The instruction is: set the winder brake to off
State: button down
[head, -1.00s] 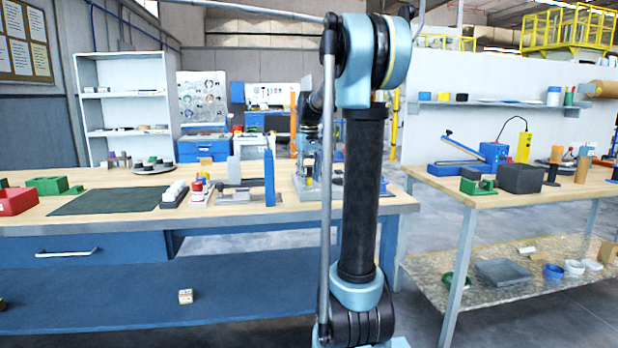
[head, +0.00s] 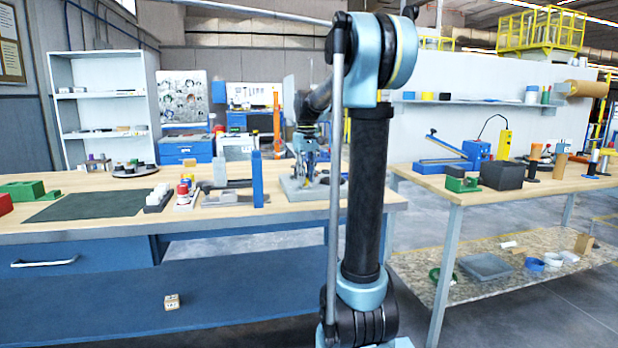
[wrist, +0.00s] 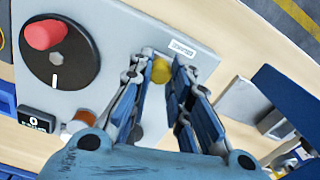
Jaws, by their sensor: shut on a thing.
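The winder is a grey plate (wrist: 120,30) with a black disc (wrist: 60,62) and a red knob (wrist: 45,34) in the wrist view. A small yellow knob (wrist: 161,70) sits on the plate beside a white label (wrist: 182,48) that seems to read BRAKE. My gripper (wrist: 166,72) is shut on the yellow knob, one blue finger on each side. The part below the knob is hidden by the fingers. In the head view the winder (head: 300,187) stands at the right end of the left bench, with my gripper (head: 308,153) over it, too small to read.
A blue upright post (head: 257,180) stands left of the winder. A small display showing 0 (wrist: 37,120) is by the plate's edge. A dark green mat (head: 88,207) lies on the left bench (head: 200,226). A second bench (head: 520,190) stands at the right, across a floor gap.

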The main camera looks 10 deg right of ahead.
jog(key=shift+w+d, duration=0.1)
jog(key=shift+d, duration=0.15)
jog(key=c, duration=1.5)
grip_release()
jog(key=shift+d, duration=0.15)
jog(key=shift+o, duration=0.2)
jog(key=shift+r, duration=0.1)
jog(key=shift+r, duration=0.3)
notch_tip(320, 180, up, 11)
